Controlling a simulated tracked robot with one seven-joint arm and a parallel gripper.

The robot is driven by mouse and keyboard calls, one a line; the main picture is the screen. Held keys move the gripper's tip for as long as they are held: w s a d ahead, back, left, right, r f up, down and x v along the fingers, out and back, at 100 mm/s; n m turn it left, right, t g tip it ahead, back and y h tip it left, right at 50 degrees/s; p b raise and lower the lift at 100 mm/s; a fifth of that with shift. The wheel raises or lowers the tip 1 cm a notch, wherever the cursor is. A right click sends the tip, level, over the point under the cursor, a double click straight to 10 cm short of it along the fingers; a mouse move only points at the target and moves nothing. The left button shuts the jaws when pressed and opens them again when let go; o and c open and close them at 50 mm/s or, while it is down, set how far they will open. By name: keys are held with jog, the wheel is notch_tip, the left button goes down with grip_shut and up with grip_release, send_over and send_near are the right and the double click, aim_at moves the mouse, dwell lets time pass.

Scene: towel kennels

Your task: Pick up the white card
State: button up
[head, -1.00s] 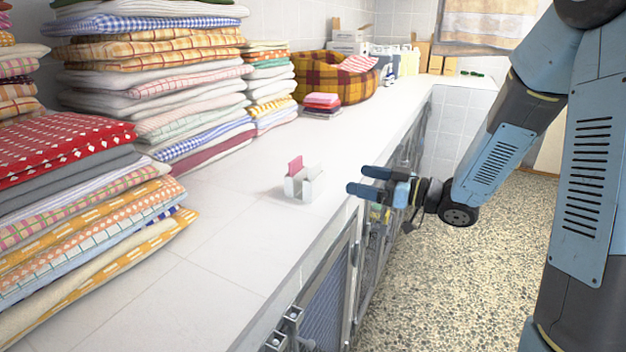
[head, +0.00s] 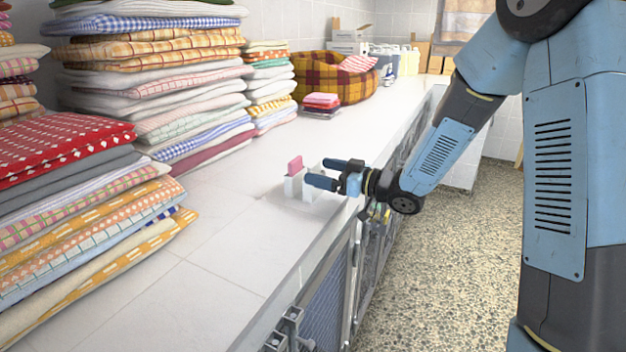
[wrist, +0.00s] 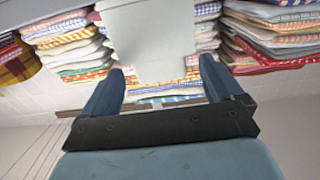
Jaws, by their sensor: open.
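The white card (head: 315,170) stands upright in a small white holder (head: 303,190) on the counter, with a pink card (head: 294,166) beside it. In the head view the card is small and partly covered by a finger. My gripper (head: 319,171) is open and level, with its fingertips at the card. In the wrist view, which looks upside down, the pale card (wrist: 158,66) hangs from the wider holder (wrist: 146,28) and lies between the two spread fingers. I cannot tell whether either finger touches it.
Stacks of folded towels (head: 160,95) line the back of the white counter (head: 215,235). A plaid basket (head: 318,86) and a small pink cloth pile (head: 321,102) stand farther along. Kennel doors (head: 335,290) run below the front edge. The counter around the holder is clear.

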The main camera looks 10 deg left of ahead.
aim_at(316, 170)
jog(key=shift+x, duration=1.6)
jog(key=shift+f, duration=0.1)
jog(key=shift+c, duration=0.3)
jog(key=c, duration=1)
